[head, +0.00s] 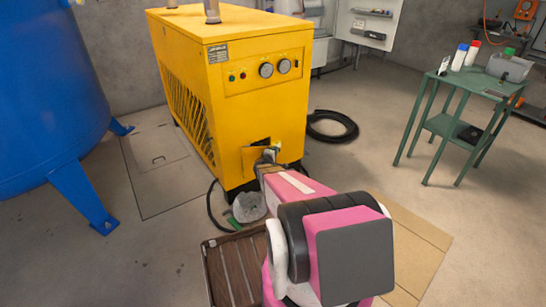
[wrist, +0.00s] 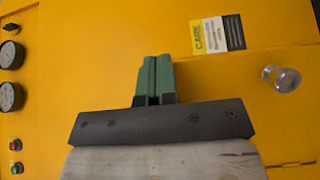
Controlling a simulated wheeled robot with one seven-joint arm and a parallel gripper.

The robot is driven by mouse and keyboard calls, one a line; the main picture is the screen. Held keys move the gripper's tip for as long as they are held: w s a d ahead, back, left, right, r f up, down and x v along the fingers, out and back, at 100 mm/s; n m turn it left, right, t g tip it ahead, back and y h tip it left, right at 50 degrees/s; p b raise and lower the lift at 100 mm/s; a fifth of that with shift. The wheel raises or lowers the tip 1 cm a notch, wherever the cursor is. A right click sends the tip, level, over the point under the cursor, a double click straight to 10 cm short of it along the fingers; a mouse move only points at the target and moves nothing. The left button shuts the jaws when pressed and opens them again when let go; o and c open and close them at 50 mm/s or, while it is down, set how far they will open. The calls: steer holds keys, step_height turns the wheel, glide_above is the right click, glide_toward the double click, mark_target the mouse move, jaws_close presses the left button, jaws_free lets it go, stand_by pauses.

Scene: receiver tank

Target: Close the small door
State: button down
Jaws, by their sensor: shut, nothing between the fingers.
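The small door (head: 252,160) is a yellow flap low on the front of the yellow machine (head: 265,105). In the head view it looks ajar, with a dark gap (head: 262,143) at its top. In the wrist view a round metal knob (wrist: 281,79) stands on a yellow surface to the right of my gripper. My gripper (head: 270,151) is at the door's right side in the head view. Its green fingers (wrist: 154,72) are shut together and empty in front of the yellow panel. My arm hides part of the door, and I cannot tell whether the fingers touch it.
A yellow and white label (wrist: 218,35) and gauges (wrist: 10,97) show on the panel. A slatted brown pallet (head: 232,270) and a clear bag (head: 249,207) lie on the floor. A blue tank (head: 45,90) stands left, a green table (head: 455,88) right. Floor between machine and table is mostly clear.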

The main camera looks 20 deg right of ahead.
steer(key=shift+w+d, duration=0.3)
steer(key=shift+w, duration=1.15)
steer(key=shift+w+d, duration=0.25)
steer(key=shift+w, duration=1.15)
steer(key=shift+w+d, duration=0.3)
steer(key=shift+w, duration=1.15)
